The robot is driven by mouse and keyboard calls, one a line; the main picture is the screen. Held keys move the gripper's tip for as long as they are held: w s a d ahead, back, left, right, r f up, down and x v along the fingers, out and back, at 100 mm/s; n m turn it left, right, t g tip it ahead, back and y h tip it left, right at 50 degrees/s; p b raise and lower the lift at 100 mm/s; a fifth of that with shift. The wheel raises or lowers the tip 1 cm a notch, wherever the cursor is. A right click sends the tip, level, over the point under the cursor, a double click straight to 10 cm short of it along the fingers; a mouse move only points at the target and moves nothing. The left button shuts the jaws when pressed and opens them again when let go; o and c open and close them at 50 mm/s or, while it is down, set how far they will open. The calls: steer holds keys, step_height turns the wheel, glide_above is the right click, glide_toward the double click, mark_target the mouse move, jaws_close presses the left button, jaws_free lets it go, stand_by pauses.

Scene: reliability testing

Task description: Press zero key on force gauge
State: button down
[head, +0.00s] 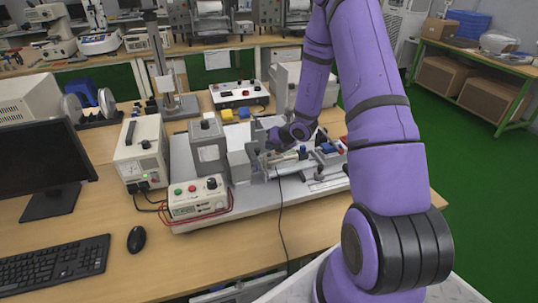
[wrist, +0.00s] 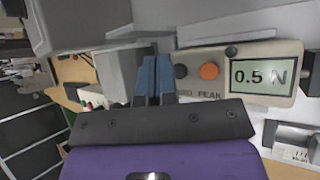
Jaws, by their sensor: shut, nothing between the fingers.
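The force gauge (wrist: 215,75) is a beige box in the wrist view. Its screen (wrist: 262,74) reads 0.5 N. An orange button (wrist: 208,71) sits above the label PEAK. To its left is a dark button (wrist: 181,71), whose label is partly hidden by my gripper, with only its last letters showing. My gripper (wrist: 152,66) has blue fingers, shut and empty. The fingertips appear just left of the dark button, at the gauge's left end. I cannot tell whether they touch it. In the head view my wrist (head: 292,133) is over the test rig, and the fingers are hard to make out.
The rig's pale base plate (head: 205,222) lies on the wooden bench. A control box (head: 197,199) with coloured buttons and a power supply (head: 142,150) stand to the left. A grey block (head: 208,146) stands beside the rig. A cable (head: 281,215) hangs over the front.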

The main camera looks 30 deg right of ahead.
mark_target(270, 153)
steer(key=shift+f, duration=0.1)
steer(key=shift+f, duration=0.3)
steer(key=shift+f, duration=0.35)
stand_by(0.8)
stand_by(0.4)
steer(key=shift+r, duration=0.75)
steer(key=shift+r, duration=2.55)
